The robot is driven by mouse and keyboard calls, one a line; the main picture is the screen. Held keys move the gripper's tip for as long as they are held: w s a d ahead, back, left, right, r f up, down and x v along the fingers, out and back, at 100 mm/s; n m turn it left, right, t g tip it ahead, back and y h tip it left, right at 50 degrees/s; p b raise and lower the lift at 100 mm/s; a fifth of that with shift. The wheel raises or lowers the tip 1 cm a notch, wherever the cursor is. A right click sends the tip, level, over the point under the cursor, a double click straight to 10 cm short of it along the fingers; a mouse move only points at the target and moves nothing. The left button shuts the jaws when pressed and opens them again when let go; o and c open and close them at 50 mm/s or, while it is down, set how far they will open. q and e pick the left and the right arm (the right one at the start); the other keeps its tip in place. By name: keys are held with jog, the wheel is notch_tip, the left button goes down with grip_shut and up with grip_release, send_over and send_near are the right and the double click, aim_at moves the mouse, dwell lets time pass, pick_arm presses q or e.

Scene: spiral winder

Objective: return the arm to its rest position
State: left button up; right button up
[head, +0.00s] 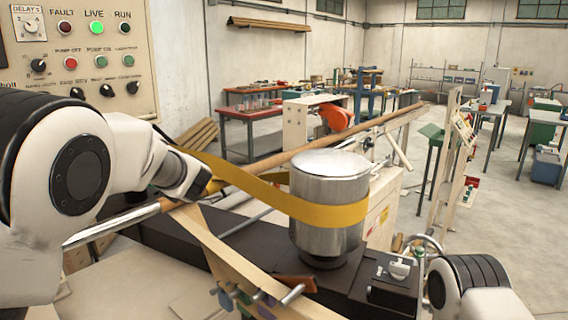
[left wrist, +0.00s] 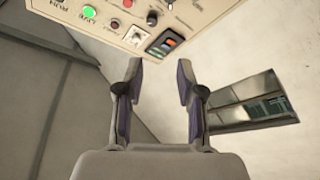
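My left arm (head: 120,155) comes in large from the left in the head view, bent in front of the control panel. Its far end is beside the yellow belt; I cannot make out the fingers there. In the left wrist view my left gripper (left wrist: 160,70) has its two fingers apart with nothing between them. Beyond them are the pale wall and the control panel (left wrist: 120,18). My right arm (head: 475,285) shows only as a white and black joint at the lower right; its gripper is out of view.
The control panel (head: 85,30) with a lit green LIVE lamp stands behind my left arm. The yellow belt (head: 255,187) runs around a metal drum (head: 328,235). A long tube (head: 350,135) crosses behind it. Work tables (head: 250,115) stand far back. Open floor lies at the right.

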pick_arm(q)
notch_tip(320, 180, down, 24)
jog(key=w+m+t+h, duration=0.3)
jog(key=m+t+h, duration=0.1)
jog(key=m+h, duration=0.5)
jog(key=s+d+f+m+g+h, duration=0.1)
jog(key=s+f+m+h, duration=0.2)
jog(key=f, duration=0.7)
jog(key=s+d+f+m+g+h, duration=0.1)
jog(key=s+f+m+g, duration=0.3)
jog(key=f, duration=0.6)
jog(key=s+d+f+m+g+h, duration=0.1)
jog(key=s+d+f+g+h, duration=0.1)
jog(key=s+f, duration=0.6)
jog(key=s+d+f+m+g+h, duration=0.1)
jog(key=s+f+h, duration=0.1)
jog(key=s+f, duration=0.65)
jog(key=s+d+f+g+h, duration=0.1)
jog(key=s+d+g, duration=0.1)
jog(key=s, duration=0.8)
jog(key=s+d+f+m+g+h, duration=0.1)
jog(key=s+g, duration=0.3)
jog(key=s, duration=0.7)
jog(key=shift+s+d+f+m, duration=0.15)
jog(key=shift+d+f+m, duration=0.15)
jog(key=shift+d+f, duration=0.2)
jog(key=shift+a, duration=0.1)
